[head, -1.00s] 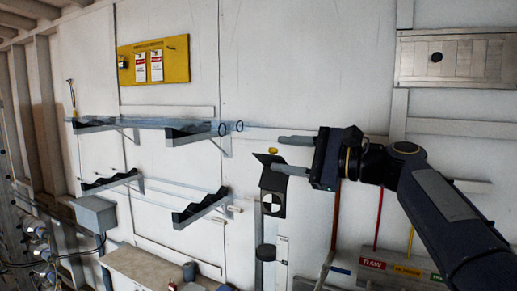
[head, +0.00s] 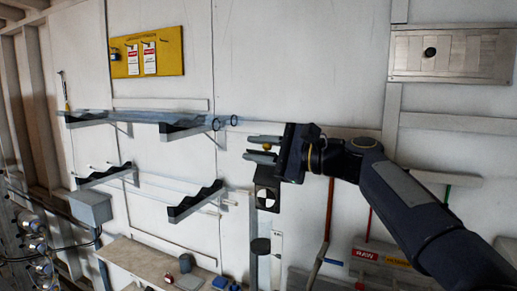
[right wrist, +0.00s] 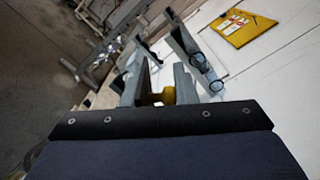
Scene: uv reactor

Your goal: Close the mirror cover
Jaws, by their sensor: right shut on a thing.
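A dark box with a black-and-white round target (head: 267,198) stands on a post near the wall, in the middle of the head view. A dark flap, which looks like the mirror cover (head: 266,174), is at its top, partly hidden by my right gripper. A yellow knob (head: 265,151) sits above it. My right gripper (head: 262,148) comes in from the right, with its two grey fingers on either side of the knob and shut on it. In the right wrist view the yellow knob (right wrist: 163,96) shows between the fingers near the palm. My left gripper is not in view.
Wall racks (head: 188,130) with glass tubes hang left of the box. A yellow tag board (head: 147,58) is higher up. A bench (head: 145,262) with small items is below. A broom (head: 329,215) leans on the wall to the right.

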